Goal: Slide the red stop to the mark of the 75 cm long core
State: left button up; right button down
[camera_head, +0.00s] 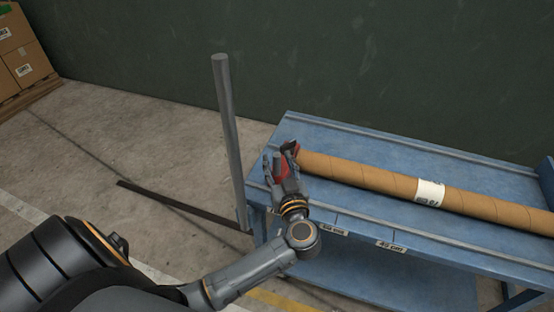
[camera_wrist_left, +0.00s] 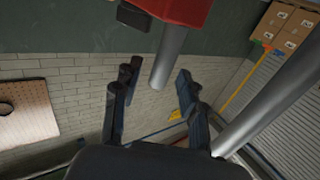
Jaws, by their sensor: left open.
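The red stop (camera_head: 283,168) sits at the left end of the blue bench (camera_head: 345,205), by the near end of a long brown cardboard core (camera_head: 375,178) with a white label (camera_head: 430,192). My left gripper (camera_head: 279,160) is at the stop and partly hides it. In the left wrist view, the red stop (camera_wrist_left: 182,10) is at the top, and a grey rod (camera_wrist_left: 170,55) below it reaches between the open fingers (camera_wrist_left: 155,82). I cannot tell whether the fingers touch it. Small white mark labels (camera_head: 391,246) line the bench's front edge. My right gripper is out of view.
A tall grey post (camera_head: 228,130) stands at the bench's left end, close to my left arm. A metal rail (camera_head: 430,152) runs along the bench's back. Boxes on a pallet (camera_head: 25,60) stand far left. The concrete floor between is mostly clear.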

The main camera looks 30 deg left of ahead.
pick_arm(q)
jog(key=shift+x, duration=0.9)
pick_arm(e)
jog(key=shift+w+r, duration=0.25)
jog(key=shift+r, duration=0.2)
pick_arm(q)
jog(key=shift+c, duration=0.3)
grip_shut()
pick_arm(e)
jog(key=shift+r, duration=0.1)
